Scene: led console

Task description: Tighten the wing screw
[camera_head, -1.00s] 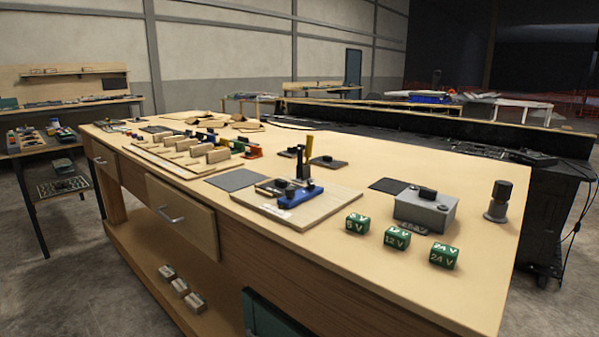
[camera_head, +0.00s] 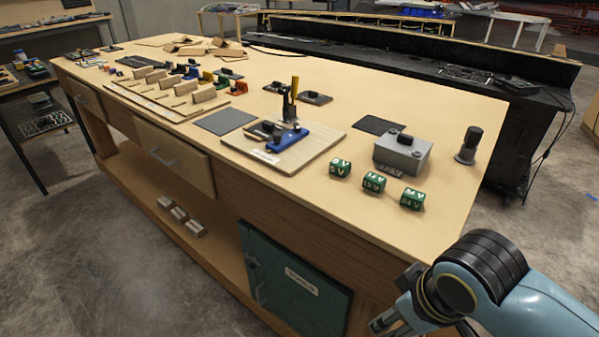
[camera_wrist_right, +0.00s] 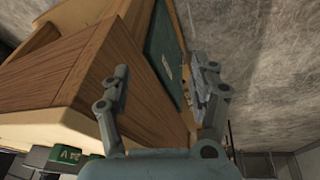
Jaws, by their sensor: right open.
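I cannot make out a wing screw clearly in either view. A blue fixture (camera_head: 287,138) with a dark upright post and a yellow handle sits on a pale wooden board (camera_head: 322,151) on the workbench. A grey box (camera_head: 402,158) with a black top piece stands right of it. My right gripper (camera_head: 382,322) is in front of the bench's near right side, below the top. In the right wrist view its two fingers (camera_wrist_right: 163,72) are apart with nothing between them. My left gripper is in neither view.
Green voltage cubes (camera_head: 374,182) line the front of the bench top (camera_head: 450,205); one also shows in the right wrist view (camera_wrist_right: 68,155). A black knobbed cylinder (camera_head: 468,146) stands at the right. A green cabinet door (camera_head: 290,285) is below. Wooden slotted racks (camera_head: 165,92) stand left.

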